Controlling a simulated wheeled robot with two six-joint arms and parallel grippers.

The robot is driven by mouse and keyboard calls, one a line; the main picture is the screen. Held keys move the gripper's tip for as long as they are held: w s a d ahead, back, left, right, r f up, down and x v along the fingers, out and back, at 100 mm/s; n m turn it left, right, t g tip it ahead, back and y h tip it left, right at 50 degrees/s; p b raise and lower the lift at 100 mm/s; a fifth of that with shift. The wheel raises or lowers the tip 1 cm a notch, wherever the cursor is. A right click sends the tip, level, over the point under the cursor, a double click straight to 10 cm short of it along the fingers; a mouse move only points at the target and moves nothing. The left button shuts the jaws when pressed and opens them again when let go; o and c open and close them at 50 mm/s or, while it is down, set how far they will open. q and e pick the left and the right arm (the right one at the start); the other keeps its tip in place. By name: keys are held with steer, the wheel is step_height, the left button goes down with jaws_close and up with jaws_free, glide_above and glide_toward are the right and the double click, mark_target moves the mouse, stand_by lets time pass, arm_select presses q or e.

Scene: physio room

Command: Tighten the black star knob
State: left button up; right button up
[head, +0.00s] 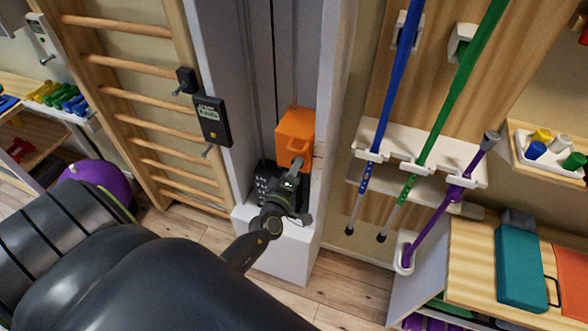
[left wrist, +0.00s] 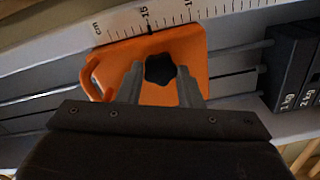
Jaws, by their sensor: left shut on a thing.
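The black star knob (left wrist: 159,69) sits on the face of an orange carriage (left wrist: 190,45) in the left wrist view. The carriage (head: 294,128) also shows in the head view, on a pale upright column; there the knob is hidden by my gripper. My left gripper (left wrist: 160,82) has one finger on each side of the knob and is shut on it. In the head view the left gripper (head: 297,166) reaches up to the lower part of the carriage. My right gripper is not in view.
A centimetre scale (left wrist: 120,25) runs beside the carriage. Black weights (left wrist: 290,62) marked in kg stand close by. Wooden wall bars (head: 150,105) are left of the column. Blue, green and purple (head: 440,213) poles stand in a rack on the right.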

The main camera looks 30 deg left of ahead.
arm_select(q)
steer(key=o, duration=1)
steer(key=shift+c, duration=0.2)
steer(key=shift+s, duration=0.1)
steer(key=b+v, duration=0.9)
steer(key=v, duration=0.8)
steer(key=shift+s, duration=0.15)
